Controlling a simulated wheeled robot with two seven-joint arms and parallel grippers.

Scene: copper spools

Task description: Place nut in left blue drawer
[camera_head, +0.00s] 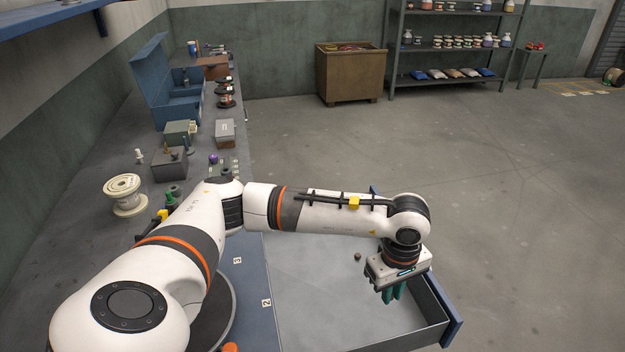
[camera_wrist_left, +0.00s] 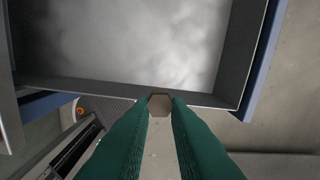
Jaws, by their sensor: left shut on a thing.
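My left gripper (camera_head: 393,293) with green fingers is at the right end of the open drawer (camera_head: 310,310), near its blue front panel (camera_head: 445,305). It is shut on a small brownish hexagonal nut (camera_wrist_left: 159,104), seen between the fingertips in the left wrist view. In that view the nut and fingertips (camera_wrist_left: 159,110) overlap the drawer's side wall, with the bare grey drawer floor (camera_wrist_left: 130,40) beyond. The fingers hide the nut in the head view. My right gripper is not in view.
The bench (camera_head: 90,225) holds a cream spool (camera_head: 124,195), grey boxes (camera_head: 169,163) and a blue open case (camera_head: 160,95). A brown crate (camera_head: 350,75) and shelves stand behind.

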